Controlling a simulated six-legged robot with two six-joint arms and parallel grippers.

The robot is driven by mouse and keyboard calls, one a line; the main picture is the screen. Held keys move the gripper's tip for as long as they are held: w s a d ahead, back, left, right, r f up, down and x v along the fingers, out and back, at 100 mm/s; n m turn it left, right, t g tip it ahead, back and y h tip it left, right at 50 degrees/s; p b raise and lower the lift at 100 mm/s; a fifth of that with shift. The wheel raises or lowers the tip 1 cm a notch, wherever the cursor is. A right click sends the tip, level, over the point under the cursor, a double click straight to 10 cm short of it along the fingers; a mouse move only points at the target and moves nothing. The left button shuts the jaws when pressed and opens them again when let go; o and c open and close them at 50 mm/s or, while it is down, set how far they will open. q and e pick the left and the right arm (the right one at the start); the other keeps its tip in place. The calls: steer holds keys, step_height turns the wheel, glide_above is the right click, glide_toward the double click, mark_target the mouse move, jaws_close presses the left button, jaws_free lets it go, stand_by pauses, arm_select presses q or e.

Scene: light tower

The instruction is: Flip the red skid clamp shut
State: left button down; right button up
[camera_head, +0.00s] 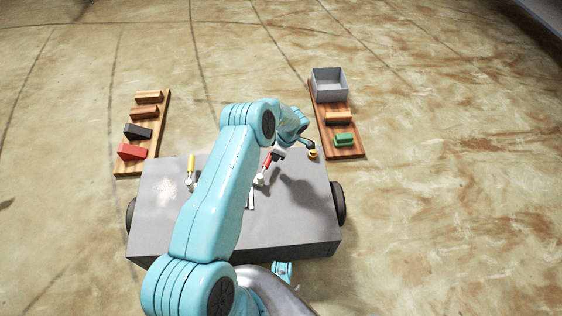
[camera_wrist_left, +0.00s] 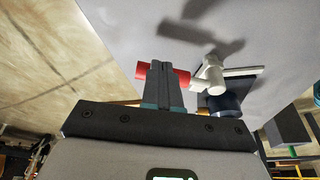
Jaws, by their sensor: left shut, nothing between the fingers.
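The red skid clamp's handle (camera_head: 267,161) shows as a short red bar near the middle of the grey skid's far part, with its pale pivot (camera_head: 261,179) at the near end. My left gripper (camera_head: 279,152) is beside the handle's far end, partly hidden by my own arm. In the left wrist view, its shut fingers (camera_wrist_left: 165,85) cover the middle of the red handle (camera_wrist_left: 141,70), which shows on both sides of them. The white pivot (camera_wrist_left: 210,76) is to the right. Whether the fingers touch the handle is unclear. My right gripper is not in view.
The grey skid (camera_head: 300,225) also bears a yellow-handled clamp (camera_head: 191,163) at left and a small orange piece (camera_head: 312,154) at right. Wooden boards with coloured blocks (camera_head: 132,152) lie on both sides. A grey bin (camera_head: 330,85) stands at back right.

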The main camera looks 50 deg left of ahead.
arm_select(q)
steer(key=shift+s+a+f+n, duration=0.15)
steer(key=shift+a+f+n, duration=0.05)
steer(key=shift+a+n, duration=0.25)
steer(key=shift+s+a+r+b, duration=0.1)
steer(key=shift+s+a+b, duration=0.1)
steer(key=shift+a+b, duration=0.3)
steer(key=shift+s+a, duration=0.2)
steer(key=shift+a, duration=0.3)
steer(key=shift+s+a, duration=0.2)
steer(key=shift+a, duration=0.25)
steer(key=shift+s+a+r, duration=0.1)
steer(key=shift+a, duration=0.1)
steer(key=p+v, duration=0.6)
steer(key=v, duration=1)
steer(key=shift+w+d, duration=0.2)
steer(key=shift+w, duration=0.05)
steer(key=shift+r, duration=0.15)
